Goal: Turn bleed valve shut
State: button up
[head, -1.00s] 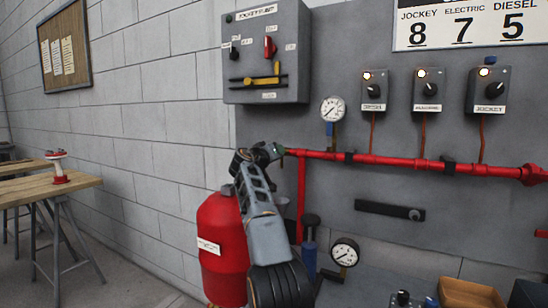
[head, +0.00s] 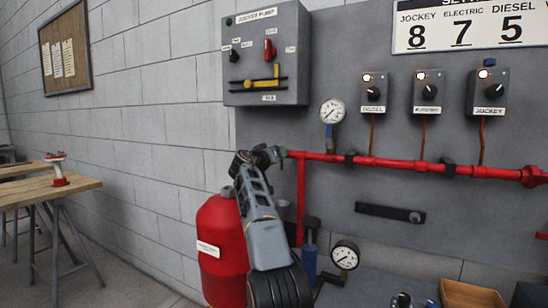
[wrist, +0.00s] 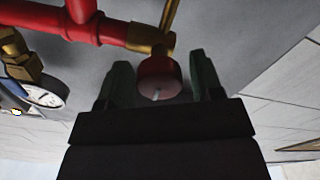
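The bleed valve shows in the wrist view as a round dark red knob (wrist: 158,80) with a small pale mark on its face. It sits on a brass fitting (wrist: 148,38) at the end of the red pipe (wrist: 112,28). My gripper (wrist: 160,62) has one green finger on each side of the knob, with narrow gaps showing on both sides. In the head view my gripper (head: 266,155) is at the left end of the red pipe (head: 380,161), and the knob is hidden or too small to make out there.
A pressure gauge (head: 333,111) stands above the pipe, another gauge (head: 345,255) below. A grey control box (head: 267,90) hangs above my gripper. A red tank (head: 221,245) stands by my arm. A wooden table (head: 30,190) is at left.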

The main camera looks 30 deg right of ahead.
jog(key=shift+o, duration=0.5)
jog(key=shift+a, duration=0.1)
jog(key=shift+s+a+f+b, duration=0.15)
jog(key=shift+s+a+b, duration=0.1)
jog(key=shift+b, duration=0.15)
jog(key=b+v, duration=0.4)
jog(key=v, duration=0.9)
jog(key=shift+b, duration=0.3)
